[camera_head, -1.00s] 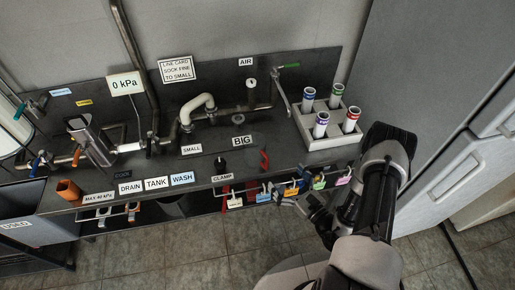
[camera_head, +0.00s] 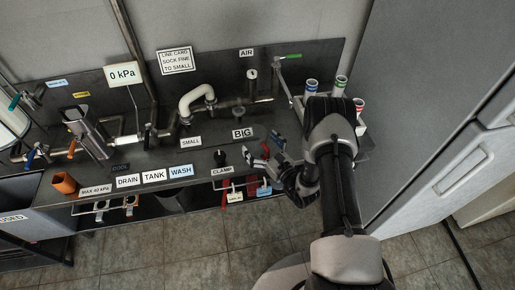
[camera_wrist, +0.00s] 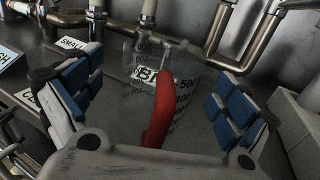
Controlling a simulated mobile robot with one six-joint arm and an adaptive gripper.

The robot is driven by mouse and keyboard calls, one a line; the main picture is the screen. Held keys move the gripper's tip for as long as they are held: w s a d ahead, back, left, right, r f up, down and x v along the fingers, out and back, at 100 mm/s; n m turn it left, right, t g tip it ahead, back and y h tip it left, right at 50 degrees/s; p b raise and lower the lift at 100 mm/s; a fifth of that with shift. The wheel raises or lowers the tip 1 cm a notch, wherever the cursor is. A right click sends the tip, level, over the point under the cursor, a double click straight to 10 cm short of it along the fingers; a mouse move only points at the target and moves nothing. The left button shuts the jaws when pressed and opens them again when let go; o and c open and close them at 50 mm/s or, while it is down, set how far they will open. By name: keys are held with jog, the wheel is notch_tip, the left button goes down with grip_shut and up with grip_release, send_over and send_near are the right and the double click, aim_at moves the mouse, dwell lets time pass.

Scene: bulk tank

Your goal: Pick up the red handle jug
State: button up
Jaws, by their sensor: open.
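The red handle jug is clear, with dark volume marks, and stands upright in the wrist view; its red handle (camera_wrist: 163,108) faces me. My gripper (camera_wrist: 155,98) is open, with blue-padded fingers on either side of the handle and apart from it. Nothing is held. In the head view my gripper (camera_head: 266,157) is over the front of the bench by the BIG label (camera_head: 242,134). The jug's clear body is hard to make out there, and my gripper covers most of its handle.
Pipes and a white hose (camera_head: 193,99) run behind. A grey cabinet (camera_head: 420,110) stands at the right.

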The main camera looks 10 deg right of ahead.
jog(key=shift+x, duration=0.85)
jog(key=shift+r, duration=0.1)
jog(key=shift+c, duration=0.2)
jog(key=c, duration=1.2)
